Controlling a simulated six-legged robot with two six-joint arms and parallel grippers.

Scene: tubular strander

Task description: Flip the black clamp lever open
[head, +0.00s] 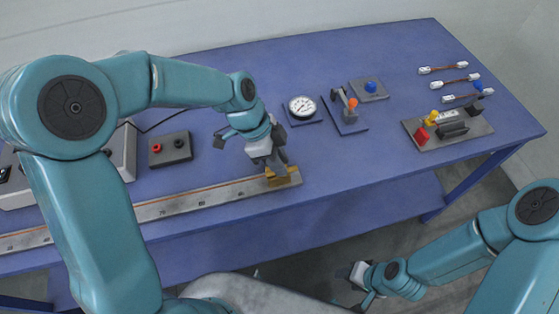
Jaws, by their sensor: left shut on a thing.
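My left gripper (275,168) points down at the right end of the long ruled board (215,197). It is shut on a small tan block (283,180) there; its fingers hide part of the block. I cannot make out for sure which part is the black clamp lever. A black piece (453,129) lies on a grey plate (480,131) at the right of the table, apart from both grippers. My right gripper (362,278) hangs low in front of the table, away from everything; its jaws are too small to read.
On the blue table (300,62) stand a round dial gauge (301,107), a bracket with an orange knob (352,103), a blue knob on a plate (371,87) and a box with red and black knobs (170,147). Several short leads (455,82) lie at the far right.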

